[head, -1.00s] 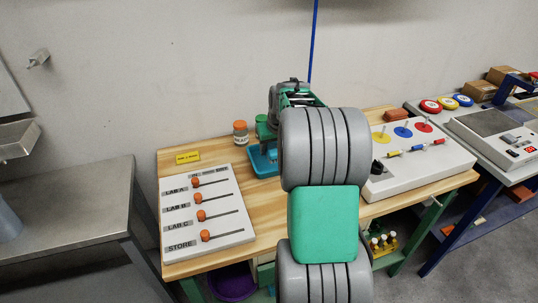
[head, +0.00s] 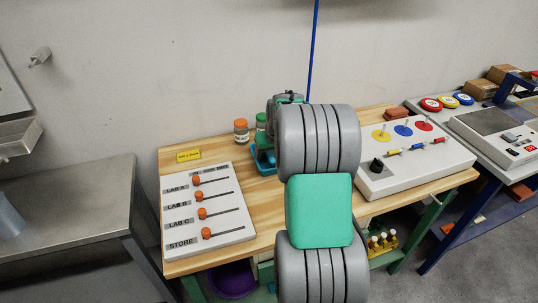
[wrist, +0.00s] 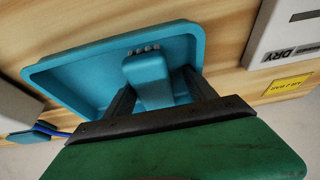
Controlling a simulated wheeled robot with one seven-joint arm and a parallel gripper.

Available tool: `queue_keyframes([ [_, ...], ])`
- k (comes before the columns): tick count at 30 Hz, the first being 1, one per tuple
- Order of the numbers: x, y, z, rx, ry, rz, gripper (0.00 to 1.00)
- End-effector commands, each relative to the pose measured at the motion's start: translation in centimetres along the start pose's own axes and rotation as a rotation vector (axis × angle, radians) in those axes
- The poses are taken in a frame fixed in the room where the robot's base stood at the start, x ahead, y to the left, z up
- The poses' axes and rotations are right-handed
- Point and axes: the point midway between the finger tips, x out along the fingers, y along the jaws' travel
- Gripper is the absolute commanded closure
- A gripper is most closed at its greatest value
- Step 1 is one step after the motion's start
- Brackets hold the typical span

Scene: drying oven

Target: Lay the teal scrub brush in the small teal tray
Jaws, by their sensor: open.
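The small teal tray (wrist: 75,75) lies on the wooden bench and fills the upper left of the wrist view. In the head view only its left part (head: 262,165) shows beside my arm. The teal scrub brush (wrist: 148,78) is between the two dark fingers of my gripper (wrist: 155,92), over the tray floor, with a row of small pale tufts at its far end. The fingers stand apart on either side of it. Whether the brush rests fully on the tray floor is hard to tell. My arm hides the brush in the head view.
A slider panel (head: 208,212) lies at the bench's left, with a yellow label (head: 188,156) behind it. An orange-lidded jar (head: 241,131) and a green-lidded jar (head: 261,124) stand behind the tray. A white console (head: 415,165) with coloured discs is at the right.

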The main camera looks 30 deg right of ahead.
Motion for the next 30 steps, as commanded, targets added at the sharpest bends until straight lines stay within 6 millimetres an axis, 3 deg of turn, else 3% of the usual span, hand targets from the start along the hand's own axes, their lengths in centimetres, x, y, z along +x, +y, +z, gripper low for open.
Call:
queue_keyframes([
  [5,0.2,0.0,0.3,0.002,-0.007,-0.001,0.33],
  [10,-1.0,0.1,0.1,0.002,-0.005,0.000,0.33],
  [21,-10.0,0.0,-0.1,0.001,0.000,0.001,0.33],
  [26,-12.1,-0.2,0.0,-0.001,-0.003,-0.002,0.33],
  [29,-13.2,-3.1,1.3,-0.026,-0.012,-0.013,0.33],
  [30,-13.9,-5.4,2.6,-0.046,-0.020,-0.023,0.33],
])
